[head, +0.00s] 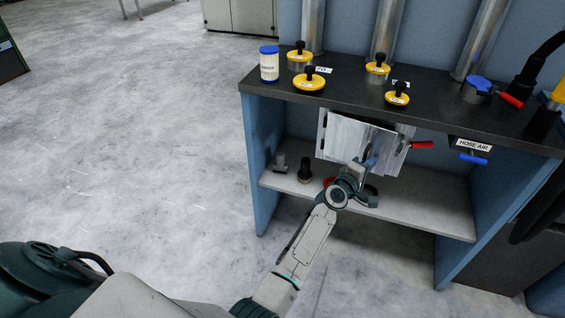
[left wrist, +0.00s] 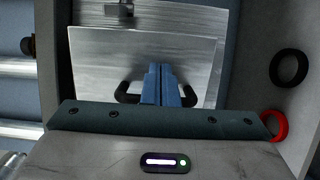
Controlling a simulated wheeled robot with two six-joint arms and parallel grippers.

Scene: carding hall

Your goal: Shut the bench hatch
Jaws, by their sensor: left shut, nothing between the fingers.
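The bench hatch is a bright metal panel (head: 345,140) under the dark bench top. It looks partly open, standing off the metal frame behind it, though the exact gap is hard to judge. My left gripper (head: 368,160) is at the panel's front, with its arm reaching up from below. In the left wrist view the blue fingers (left wrist: 161,86) are together and empty in front of the hatch panel (left wrist: 100,65). A dark handle (left wrist: 126,95) shows on both sides of the fingers; its middle is hidden behind them. I cannot tell whether they touch. My right gripper is not in view.
The bench top (head: 350,95) carries yellow valve knobs (head: 309,80) and a blue-lidded jar (head: 269,65). A red lever (head: 422,145) and a blue lever (head: 473,158) stick out right of the hatch. Small fittings (head: 305,170) stand on the shelf (head: 420,205). Floor at left is clear.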

